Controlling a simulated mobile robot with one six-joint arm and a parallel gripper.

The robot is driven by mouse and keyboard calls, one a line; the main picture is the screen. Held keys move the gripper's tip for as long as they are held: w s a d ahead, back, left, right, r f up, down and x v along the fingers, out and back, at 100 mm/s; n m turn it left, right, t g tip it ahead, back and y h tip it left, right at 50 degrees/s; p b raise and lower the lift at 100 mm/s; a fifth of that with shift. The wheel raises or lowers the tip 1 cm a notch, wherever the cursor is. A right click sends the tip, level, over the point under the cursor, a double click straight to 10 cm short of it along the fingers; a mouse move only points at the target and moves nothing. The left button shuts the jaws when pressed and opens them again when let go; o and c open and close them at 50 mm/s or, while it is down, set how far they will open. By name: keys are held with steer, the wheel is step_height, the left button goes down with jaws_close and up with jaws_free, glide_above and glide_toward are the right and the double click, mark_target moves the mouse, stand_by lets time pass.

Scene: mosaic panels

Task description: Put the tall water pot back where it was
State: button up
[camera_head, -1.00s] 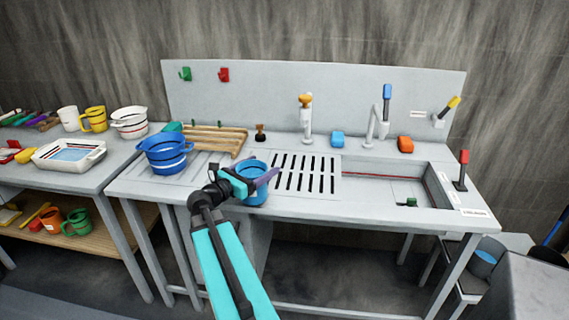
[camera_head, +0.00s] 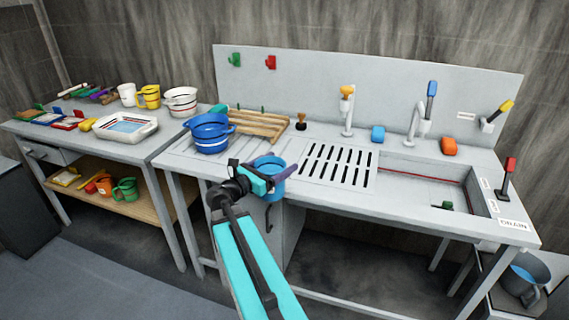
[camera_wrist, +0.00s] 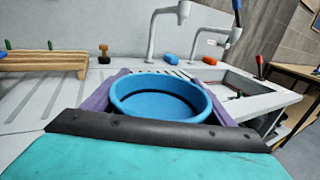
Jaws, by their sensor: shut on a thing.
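A light blue round pot (camera_head: 268,163) is held in my gripper (camera_head: 272,182), above the front edge of the sink counter, left of the slotted drain. The wrist view shows the pot (camera_wrist: 160,105) from above, its rim level and its inside seemingly empty. The purple fingers of my gripper (camera_wrist: 165,85) are shut on its two sides. The pot's lower part is hidden by my gripper and arm. I cannot tell its full height.
A darker blue pot with white stripes (camera_head: 210,146) stands on the sink counter (camera_head: 325,194), left of a wooden rack (camera_head: 262,125). The left table (camera_head: 120,152) holds a white tray (camera_head: 97,127) and cups. A grey-blue bucket (camera_head: 527,280) is at lower right.

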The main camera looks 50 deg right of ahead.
steer(key=shift+w+a+f, duration=0.1)
steer(key=shift+w+a, duration=0.35)
steer(key=shift+w, duration=0.05)
steer(key=shift+w+a+f+n+t, duration=0.15)
steer(key=shift+w+a+t, duration=0.15)
steer(key=shift+a, duration=0.15)
steer(key=shift+w+a+r+n+t, duration=0.15)
steer(key=shift+w+a+t, duration=0.1)
steer(key=shift+a, duration=0.15)
steer(key=w+a+f+n+t+y, duration=0.1)
steer(key=w+a+f+n+t, duration=0.1)
steer(key=a, duration=1.3)
steer(key=w+a+f+n+t+y, duration=0.1)
steer(key=w+a+t, duration=0.4)
steer(key=a, duration=1)
steer(key=w+a+f+n+t+y, duration=0.2)
steer(key=w+a+f+n+t, duration=0.1)
steer(key=a, duration=1.2)
steer(key=shift+w+a+f+n+t, duration=0.15)
steer(key=shift+w+a+n+t, duration=0.25)
steer(key=shift+w+n+t, duration=0.35)
